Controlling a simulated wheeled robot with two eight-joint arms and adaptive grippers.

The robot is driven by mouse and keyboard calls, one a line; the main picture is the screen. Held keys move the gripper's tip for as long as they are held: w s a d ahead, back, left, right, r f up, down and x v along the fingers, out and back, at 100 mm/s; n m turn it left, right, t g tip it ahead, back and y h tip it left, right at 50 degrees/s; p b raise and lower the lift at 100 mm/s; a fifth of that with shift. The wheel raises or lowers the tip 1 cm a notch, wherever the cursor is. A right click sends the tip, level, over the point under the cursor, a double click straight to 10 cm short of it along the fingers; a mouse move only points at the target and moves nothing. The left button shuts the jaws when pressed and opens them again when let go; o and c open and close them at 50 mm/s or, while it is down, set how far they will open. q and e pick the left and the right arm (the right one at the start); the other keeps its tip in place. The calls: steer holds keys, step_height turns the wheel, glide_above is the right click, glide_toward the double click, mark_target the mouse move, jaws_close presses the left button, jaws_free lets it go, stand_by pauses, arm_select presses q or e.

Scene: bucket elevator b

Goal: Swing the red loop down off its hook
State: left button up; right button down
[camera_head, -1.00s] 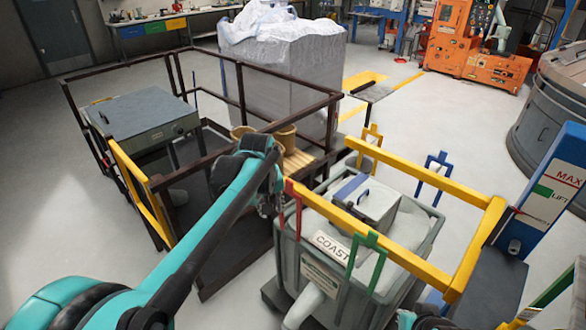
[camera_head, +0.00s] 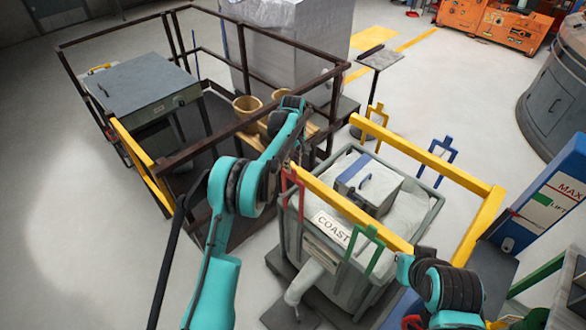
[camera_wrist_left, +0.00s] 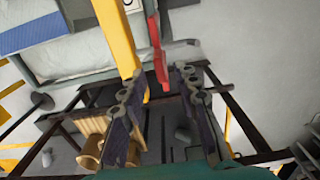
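The red loop (camera_head: 287,182) hangs at the left end of the yellow bar (camera_head: 345,207), by the near left corner of the grey bin (camera_head: 352,288). In the left wrist view the red loop (camera_wrist_left: 158,55) hangs beside the yellow bar's end. My left gripper (camera_wrist_left: 160,76) is open, its two fingers on either side of the loop's tip; I cannot tell whether they touch it. In the head view my left arm reaches the loop from the left and its wrist mostly hides the gripper. My right arm shows at the lower right, its gripper out of sight.
A green loop (camera_head: 365,246), a blue loop (camera_head: 437,160) and a yellow loop (camera_head: 372,124) also hang around the bin. A dark railing (camera_head: 205,152) with wooden buckets (camera_head: 246,107) stands left of it. A blue lift post (camera_head: 552,195) stands right.

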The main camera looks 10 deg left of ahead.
mark_target(293, 168)
arm_select(q)
step_height(293, 168, down, 4)
steer(key=shift+f, duration=0.1)
jaws_close()
steer(key=shift+a, duration=0.1)
